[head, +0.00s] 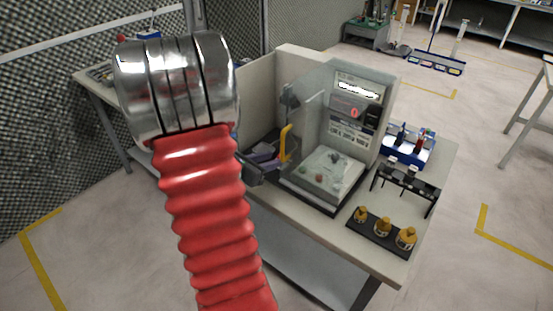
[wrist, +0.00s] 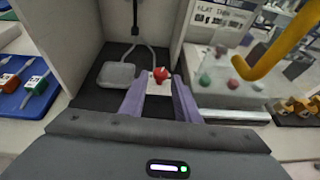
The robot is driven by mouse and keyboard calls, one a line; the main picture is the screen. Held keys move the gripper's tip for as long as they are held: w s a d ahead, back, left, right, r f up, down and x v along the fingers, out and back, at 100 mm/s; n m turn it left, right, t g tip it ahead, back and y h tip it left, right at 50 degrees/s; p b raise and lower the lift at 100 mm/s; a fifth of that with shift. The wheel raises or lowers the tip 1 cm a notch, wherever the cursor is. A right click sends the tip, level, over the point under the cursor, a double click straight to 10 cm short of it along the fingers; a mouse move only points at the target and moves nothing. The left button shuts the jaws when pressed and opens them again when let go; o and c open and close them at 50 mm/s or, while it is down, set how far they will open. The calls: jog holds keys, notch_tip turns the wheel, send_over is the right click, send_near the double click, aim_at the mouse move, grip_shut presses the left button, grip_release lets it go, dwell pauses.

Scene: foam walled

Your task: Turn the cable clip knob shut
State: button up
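My gripper (wrist: 160,80) has two purple fingers, one on each side of the white block. The fingers are apart, and the knob shows at their tips. I cannot tell whether either finger touches the block or knob. In the head view my gripper (head: 264,155) is partly behind my arm, and the knob is hidden there.
A grey box (wrist: 115,75) on the cable lies left of the knob, inside pale walls. A blue tray (wrist: 25,85) lies left. Bottles (head: 383,226) stand on the bench's near right.

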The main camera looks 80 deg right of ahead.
jog(key=shift+x, duration=1.7)
jog(key=shift+c, duration=0.2)
grip_shut()
